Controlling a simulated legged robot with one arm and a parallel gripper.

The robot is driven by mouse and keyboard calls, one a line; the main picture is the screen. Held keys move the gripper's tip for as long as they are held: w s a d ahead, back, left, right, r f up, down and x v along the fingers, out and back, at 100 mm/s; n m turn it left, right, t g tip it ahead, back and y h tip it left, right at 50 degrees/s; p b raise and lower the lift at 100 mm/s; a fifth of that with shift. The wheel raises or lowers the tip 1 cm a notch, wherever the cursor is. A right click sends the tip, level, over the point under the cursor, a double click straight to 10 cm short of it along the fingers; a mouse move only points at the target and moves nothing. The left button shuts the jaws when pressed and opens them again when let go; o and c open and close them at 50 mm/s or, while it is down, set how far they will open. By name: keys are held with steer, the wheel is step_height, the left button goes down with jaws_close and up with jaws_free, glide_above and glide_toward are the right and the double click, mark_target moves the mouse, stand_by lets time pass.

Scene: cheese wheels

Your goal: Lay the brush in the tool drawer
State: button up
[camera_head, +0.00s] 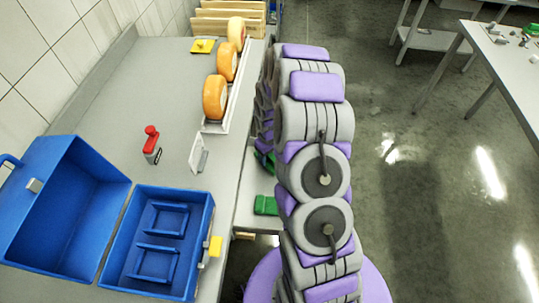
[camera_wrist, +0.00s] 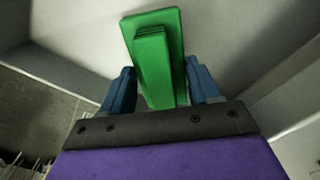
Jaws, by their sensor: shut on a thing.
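In the wrist view my gripper (camera_wrist: 160,80) has its blue fingers on both sides of a green object (camera_wrist: 155,45), which appears to be the brush; it is shut on it. Pale walls and a pale flat surface lie around and beyond it, like the inside of a drawer. In the head view a pale surface (camera_head: 256,180) beside the counter's right edge appears to be the tool drawer, mostly hidden by my arm. A green piece (camera_head: 266,205) shows over it.
On the counter (camera_head: 130,85) are an open blue toolbox (camera_head: 112,255), a red-handled tool (camera_head: 152,140), a white card (camera_head: 198,154), a yellow item (camera_head: 203,46) and orange cheese wheels (camera_head: 214,97) on a rack. A side table (camera_head: 510,60) stands at right, with clear floor between.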

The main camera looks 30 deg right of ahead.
steer(key=o, duration=1.3)
steer(key=shift+r, duration=0.5)
step_height(320, 180, up, 11)
steer(key=p, duration=0.3)
steer(key=s+a+r, duration=0.6)
steer(key=s+r, duration=0.1)
steer(key=r, duration=0.3)
steer(key=s+a+r, duration=0.2)
steer(key=s+r, duration=0.1)
steer(key=s, duration=0.5)
steer(key=s+a+r+m+g, duration=0.1)
steer(key=s+a+r, duration=0.2)
steer(key=s, duration=0.6)
steer(key=s+a+r+m, duration=0.1)
steer(key=s+a+r, duration=0.2)
steer(key=s, duration=0.5)
steer(key=shift+s+a+r+g, duration=0.1)
steer(key=shift+s+r+g, duration=0.1)
steer(key=shift+r, duration=0.2)
steer(key=shift+s+a+r+g, duration=0.1)
steer(key=shift+r+g, duration=0.1)
steer(key=shift+r, duration=0.2)
